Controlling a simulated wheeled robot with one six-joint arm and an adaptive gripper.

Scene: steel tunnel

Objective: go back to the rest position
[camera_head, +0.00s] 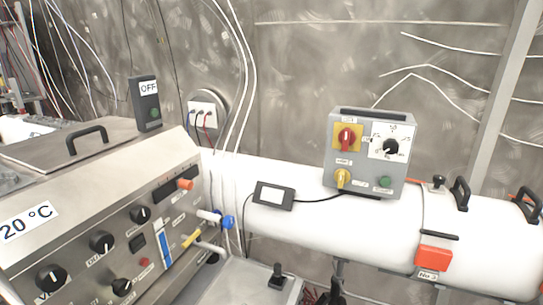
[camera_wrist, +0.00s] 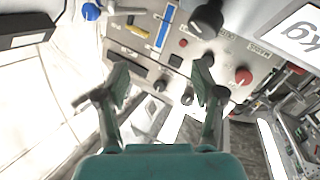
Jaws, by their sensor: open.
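My gripper (camera_wrist: 160,88) shows in the wrist view, with its two green fingers spread apart and nothing between them. Beyond the fingers is a steel control panel with knobs, a red button and a blue strip; the fingers look apart from it. In the head view my gripper and arm do not show. The steel control panel (camera_head: 130,235) there stands at the left, with several black knobs, an orange knob and blue and yellow valve handles.
A grey switch box (camera_head: 368,155) with red, yellow and black knobs sits on a white horizontal cylinder (camera_head: 300,225). A small display (camera_head: 273,196) lies beside it. A red box (camera_head: 434,258) is on the cylinder's front. An OFF box (camera_head: 146,103) stands behind the panel.

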